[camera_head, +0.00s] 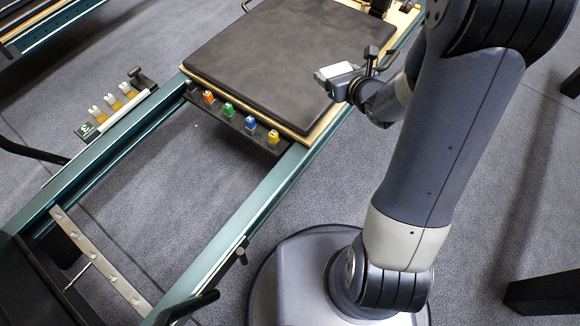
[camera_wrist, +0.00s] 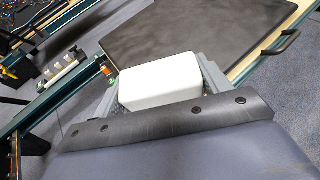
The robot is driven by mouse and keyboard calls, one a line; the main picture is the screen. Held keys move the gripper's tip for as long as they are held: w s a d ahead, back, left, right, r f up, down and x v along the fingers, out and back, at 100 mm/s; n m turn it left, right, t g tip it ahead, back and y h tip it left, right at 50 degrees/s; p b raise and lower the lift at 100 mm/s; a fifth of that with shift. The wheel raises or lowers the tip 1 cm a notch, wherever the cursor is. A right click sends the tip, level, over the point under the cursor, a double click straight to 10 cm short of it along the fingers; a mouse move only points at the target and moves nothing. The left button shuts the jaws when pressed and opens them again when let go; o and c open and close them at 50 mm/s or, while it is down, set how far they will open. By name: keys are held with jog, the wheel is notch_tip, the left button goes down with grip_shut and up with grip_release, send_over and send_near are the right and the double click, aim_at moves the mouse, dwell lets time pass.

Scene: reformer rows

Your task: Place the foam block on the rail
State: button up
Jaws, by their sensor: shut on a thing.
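A white foam block (camera_head: 333,71) is held in my gripper (camera_head: 341,80), raised over the right part of the dark carriage pad. In the wrist view the white block (camera_wrist: 160,80) sits between the two grey fingers of my gripper (camera_wrist: 163,88), one on each side. The reformer has two teal side rails. The near rail (camera_head: 250,216) runs from below the carriage toward the lower left. The far rail (camera_head: 112,150) runs parallel to it. In the wrist view a teal rail (camera_wrist: 40,104) shows at the left.
The dark carriage pad (camera_head: 275,52) lies on a wooden-edged base. Coloured spring tabs (camera_head: 228,108) line its front edge. A strip with several yellowish pieces (camera_head: 113,105) sits along the far rail. A slotted metal bar (camera_head: 97,260) crosses the frame. Grey floor (camera_head: 490,200) is open at right.

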jog(key=s+a+f+n+g+y+b, duration=0.1)
jog(key=a+f, duration=0.3)
jog(key=f, duration=0.4)
jog(key=s+a+f+n+g+y+b, duration=0.2)
jog(key=s+a+f+n+y+b, duration=0.1)
jog(key=f, duration=0.5)
jog(key=s+a+f+n+g+y+b, duration=0.1)
jog(key=a+f+b, duration=0.3)
jog(key=f, duration=0.5)
jog(key=shift+s+a+n+y, duration=0.2)
jog(key=shift+s+a+n, duration=0.05)
jog(key=shift+s, duration=0.2)
jog(key=shift+s+a+n+y, duration=0.2)
jog(key=shift+s+n, duration=0.05)
jog(key=shift+s, duration=0.2)
jog(key=shift+f+b, duration=0.8)
jog(key=shift+f, duration=1.15)
jog(key=shift+f, duration=0.2)
jog(key=o, duration=0.9)
jog(key=shift+o, duration=0.2)
jog(key=shift+r, duration=0.1)
